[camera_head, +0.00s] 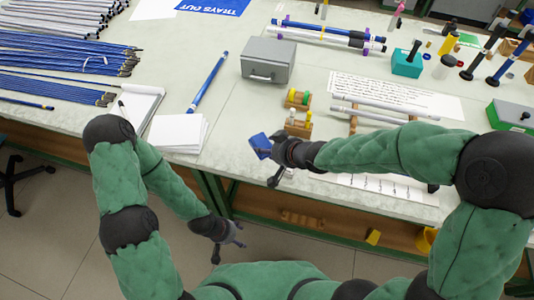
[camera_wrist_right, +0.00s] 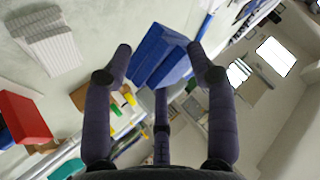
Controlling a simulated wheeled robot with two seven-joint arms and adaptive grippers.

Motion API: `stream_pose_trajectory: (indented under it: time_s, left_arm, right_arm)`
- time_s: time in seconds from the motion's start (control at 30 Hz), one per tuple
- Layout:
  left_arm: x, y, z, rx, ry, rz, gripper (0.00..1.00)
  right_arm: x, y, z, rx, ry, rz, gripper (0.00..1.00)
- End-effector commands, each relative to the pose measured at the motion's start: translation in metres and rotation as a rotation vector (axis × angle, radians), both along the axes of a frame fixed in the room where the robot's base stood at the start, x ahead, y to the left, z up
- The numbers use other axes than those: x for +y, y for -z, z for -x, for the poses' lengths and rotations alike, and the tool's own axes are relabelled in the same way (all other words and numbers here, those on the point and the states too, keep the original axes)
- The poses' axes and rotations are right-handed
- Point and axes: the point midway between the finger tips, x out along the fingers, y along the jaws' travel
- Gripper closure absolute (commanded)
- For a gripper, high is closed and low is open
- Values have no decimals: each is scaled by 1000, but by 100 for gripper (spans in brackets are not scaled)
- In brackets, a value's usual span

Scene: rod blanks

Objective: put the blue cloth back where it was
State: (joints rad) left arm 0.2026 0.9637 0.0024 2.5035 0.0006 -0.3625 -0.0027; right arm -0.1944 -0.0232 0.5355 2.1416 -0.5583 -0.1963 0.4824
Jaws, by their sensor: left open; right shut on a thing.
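The blue cloth (camera_head: 260,145) is a small folded bundle near the front edge of the table in the head view. My right gripper (camera_head: 273,157) is shut on it. In the right wrist view the blue cloth (camera_wrist_right: 158,58) sits between the fingers of the right gripper (camera_wrist_right: 159,48). I cannot tell whether the cloth touches the tabletop. My left gripper (camera_head: 236,240) is open and empty, low in front of the table.
A stack of white paper (camera_head: 178,133) and a blue rod (camera_head: 208,82) lie left of the cloth. A grey metal box (camera_head: 268,60) stands behind it. Small wooden holders (camera_head: 298,124) stand close to its right. Bare tabletop (camera_head: 236,108) lies between paper and box.

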Motion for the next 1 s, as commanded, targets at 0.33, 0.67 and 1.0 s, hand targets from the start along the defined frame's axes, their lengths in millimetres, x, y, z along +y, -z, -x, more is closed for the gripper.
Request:
stream_pose_trajectory:
  time_s: [0.33, 0.67, 1.0]
  left_arm:
    - [0, 24, 0, 0, 0, 0, 37]
    - [0, 38, 0, 0, 0, 0, 37]
    - [0, 50, 0, 0, 0, 0, 37]
  right_arm:
    - [4, 48, -36, 2, -1, 1, 75]
    - [5, 72, -46, 2, 1, 1, 75]
    - [5, 88, -46, 1, 0, 1, 75]
